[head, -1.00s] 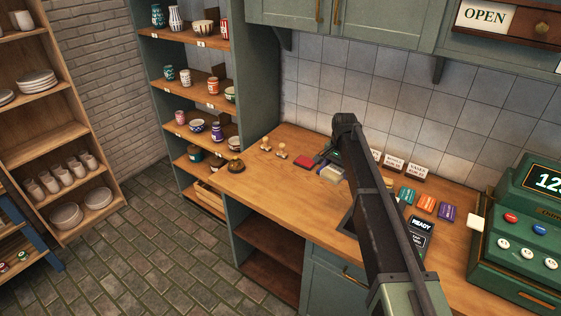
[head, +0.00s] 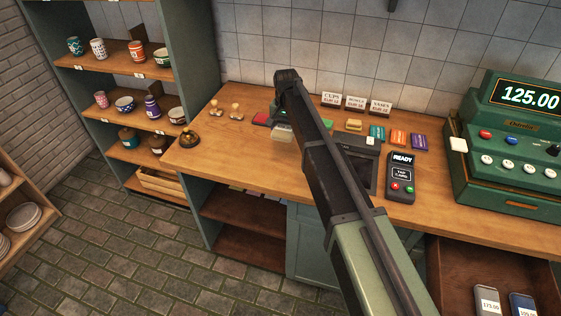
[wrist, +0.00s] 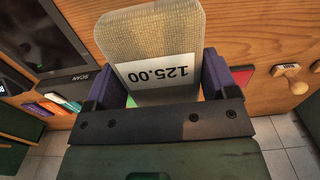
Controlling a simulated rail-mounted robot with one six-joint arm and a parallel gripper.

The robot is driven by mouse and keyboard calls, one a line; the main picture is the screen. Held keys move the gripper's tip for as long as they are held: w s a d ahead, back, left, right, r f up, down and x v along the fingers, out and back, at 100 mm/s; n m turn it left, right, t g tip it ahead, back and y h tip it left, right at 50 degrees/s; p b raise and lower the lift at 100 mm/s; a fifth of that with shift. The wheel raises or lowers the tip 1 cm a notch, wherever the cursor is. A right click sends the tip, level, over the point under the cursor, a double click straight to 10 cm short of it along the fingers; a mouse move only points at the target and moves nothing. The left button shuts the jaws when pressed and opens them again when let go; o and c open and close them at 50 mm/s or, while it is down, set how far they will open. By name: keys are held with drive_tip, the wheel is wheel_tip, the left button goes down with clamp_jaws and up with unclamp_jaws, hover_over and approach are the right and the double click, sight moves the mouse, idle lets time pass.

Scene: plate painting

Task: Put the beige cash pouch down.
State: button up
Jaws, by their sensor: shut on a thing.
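The beige cash pouch (wrist: 150,40) carries a white label reading 125.00, upside down in the wrist view. My gripper (wrist: 160,85) is shut on it, with a purple finger at each side. In the head view my gripper (head: 281,117) is over the back part of the wooden counter (head: 225,155), and a pale part of the pouch (head: 283,133) shows below it. My arm hides part of the counter there. I cannot tell whether the pouch touches the counter.
A dark scanner (head: 360,160), a card reader (head: 402,175) and a green cash register (head: 510,145) reading 125.00 stand to the right. The front left counter is clear.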

sight(285, 155)
wheel_tip(285, 155, down, 11)
drive_tip(key=b, duration=0.8)
drive_tip(key=shift+a+f, duration=0.1)
drive_tip(key=shift+r, duration=0.25)
drive_tip(key=shift+f, duration=0.15)
drive_tip(key=o, duration=1)
drive_tip(key=shift+c, duration=0.2)
wheel_tip(285, 155, up, 13)
drive_tip(key=p, duration=1.2)
drive_tip(key=shift+f, duration=0.3)
